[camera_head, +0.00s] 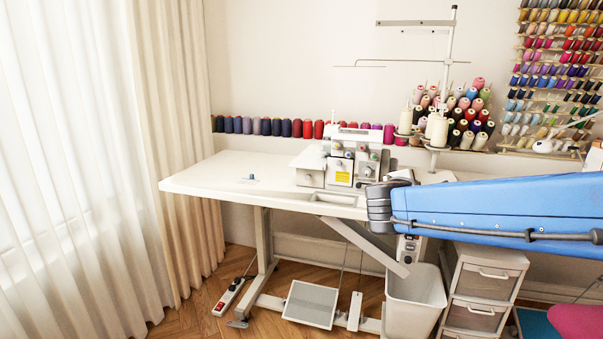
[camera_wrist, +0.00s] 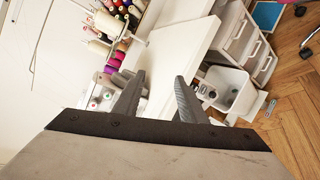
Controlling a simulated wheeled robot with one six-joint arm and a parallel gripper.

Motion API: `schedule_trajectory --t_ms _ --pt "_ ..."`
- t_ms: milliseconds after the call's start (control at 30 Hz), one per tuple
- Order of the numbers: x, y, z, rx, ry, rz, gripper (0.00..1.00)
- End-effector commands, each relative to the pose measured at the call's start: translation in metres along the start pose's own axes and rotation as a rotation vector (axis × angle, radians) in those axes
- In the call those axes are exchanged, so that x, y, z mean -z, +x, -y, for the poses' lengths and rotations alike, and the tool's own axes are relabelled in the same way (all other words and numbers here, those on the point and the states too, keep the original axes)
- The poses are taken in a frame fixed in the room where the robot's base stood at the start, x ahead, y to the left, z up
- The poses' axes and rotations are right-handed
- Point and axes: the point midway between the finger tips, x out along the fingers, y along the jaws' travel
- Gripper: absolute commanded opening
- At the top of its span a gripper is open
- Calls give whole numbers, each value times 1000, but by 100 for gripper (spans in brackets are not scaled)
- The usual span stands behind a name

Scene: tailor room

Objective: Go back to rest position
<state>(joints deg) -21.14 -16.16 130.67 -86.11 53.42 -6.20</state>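In the wrist view my gripper (camera_wrist: 160,84) shows two dark grey fingers spread apart, with nothing held between them. Behind the fingers lie the white sewing table, the sewing machine and the bin, all seen tilted. In the head view my blue arm reaches in from the right, in front of the table's right end. Its dark grey joint is near the sewing machine (camera_head: 341,166). My fingers cannot be made out clearly in the head view.
The white sewing table (camera_head: 230,172) carries a small blue-and-white item (camera_head: 248,180). A thread stand (camera_head: 447,70) rises behind it. A white bin (camera_head: 417,290) and drawer unit (camera_head: 485,282) stand below my arm. Curtains (camera_head: 165,120) hang at left. A power strip (camera_head: 229,297) and pedal (camera_head: 310,304) are below the table.

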Motion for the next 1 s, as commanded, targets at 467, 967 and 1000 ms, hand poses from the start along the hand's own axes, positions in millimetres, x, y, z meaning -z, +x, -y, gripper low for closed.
schedule_trajectory --t_ms 467,967,1000 --pt "-90 -75 186 572 710 83 38" --pt "-58 -182 274 1005 1350 55 38" --pt "-55 -185 276 1018 1371 51 38"
